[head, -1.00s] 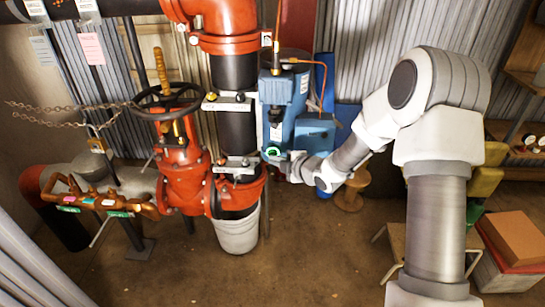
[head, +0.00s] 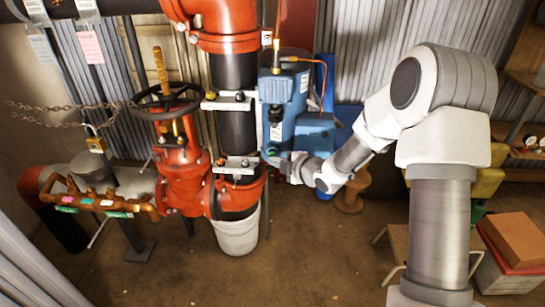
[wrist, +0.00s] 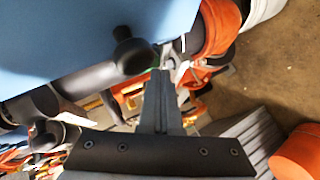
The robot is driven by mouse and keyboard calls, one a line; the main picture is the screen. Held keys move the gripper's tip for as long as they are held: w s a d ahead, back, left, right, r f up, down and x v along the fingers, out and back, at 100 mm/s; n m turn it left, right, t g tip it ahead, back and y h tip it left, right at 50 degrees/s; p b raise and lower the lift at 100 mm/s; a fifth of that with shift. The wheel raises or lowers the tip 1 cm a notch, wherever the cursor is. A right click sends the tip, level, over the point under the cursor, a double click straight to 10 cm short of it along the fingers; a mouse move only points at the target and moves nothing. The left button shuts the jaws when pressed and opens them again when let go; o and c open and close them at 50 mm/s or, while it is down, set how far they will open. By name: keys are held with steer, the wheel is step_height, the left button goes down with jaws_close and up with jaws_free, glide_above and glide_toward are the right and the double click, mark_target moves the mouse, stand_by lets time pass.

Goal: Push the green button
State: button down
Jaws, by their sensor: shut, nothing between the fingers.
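The green button (head: 272,152) is on the lower front of the blue box-like unit (head: 283,95), beside the red pipework. It looks dark green, with no bright ring. My gripper (head: 275,160) is at the button's lower edge in the head view; whether it touches cannot be told. In the wrist view my gripper (wrist: 160,73) has its fingers together and empty, with a thin green sliver just by the tips. The blue casing (wrist: 70,35) fills the upper left there. Most of the button is hidden in that view.
A red valve with a black handwheel (head: 165,103) stands to the left. A white bucket (head: 237,235) sits below the red pipe. The floor in front is open.

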steer(key=s+b, duration=0.3)
steer(key=s, duration=0.3)
steer(key=shift+a, duration=0.1)
stand_by(0.3)
